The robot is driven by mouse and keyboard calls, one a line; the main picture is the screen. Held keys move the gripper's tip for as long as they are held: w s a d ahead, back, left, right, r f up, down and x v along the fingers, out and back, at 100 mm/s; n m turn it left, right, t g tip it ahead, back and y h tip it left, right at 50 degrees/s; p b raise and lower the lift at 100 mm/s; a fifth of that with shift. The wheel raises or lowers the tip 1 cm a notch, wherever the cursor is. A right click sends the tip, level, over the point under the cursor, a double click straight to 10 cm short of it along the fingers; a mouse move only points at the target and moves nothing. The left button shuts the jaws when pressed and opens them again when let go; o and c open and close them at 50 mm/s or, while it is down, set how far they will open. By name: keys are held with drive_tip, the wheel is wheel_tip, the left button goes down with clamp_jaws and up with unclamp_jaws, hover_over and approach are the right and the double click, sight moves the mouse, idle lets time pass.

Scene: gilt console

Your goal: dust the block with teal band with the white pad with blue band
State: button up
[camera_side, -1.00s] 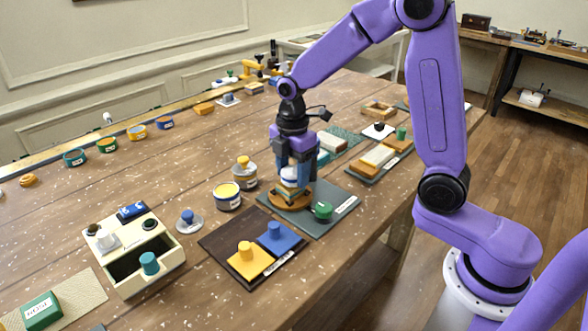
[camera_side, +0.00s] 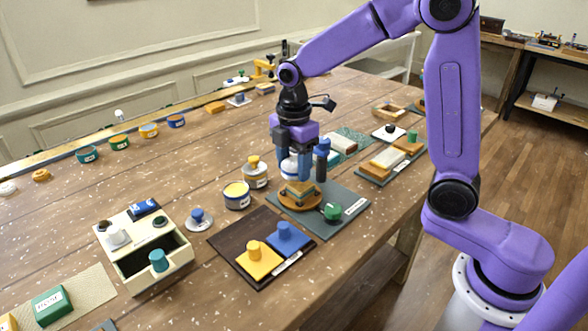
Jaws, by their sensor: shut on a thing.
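My gripper (camera_side: 301,165) is over the grey mat at the middle of the table, its fingers pointing down. It is shut on the white pad with blue band (camera_side: 289,166), which is partly hidden by the fingers. Just below is the block with teal band (camera_side: 299,188), a small tan block on a round orange-brown wooden base (camera_side: 299,202). The pad is directly above the block; I cannot tell whether they touch.
A green knobbed pad (camera_side: 332,211) sits on the grey mat (camera_side: 322,228) close by. Yellow (camera_side: 259,262) and blue (camera_side: 288,238) knobbed pads lie on a dark board in front. Tins (camera_side: 237,196) stand to the left, and a cream open-drawer box (camera_side: 146,247) farther left.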

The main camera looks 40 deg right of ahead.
drive_tip(key=shift+r, duration=2.1)
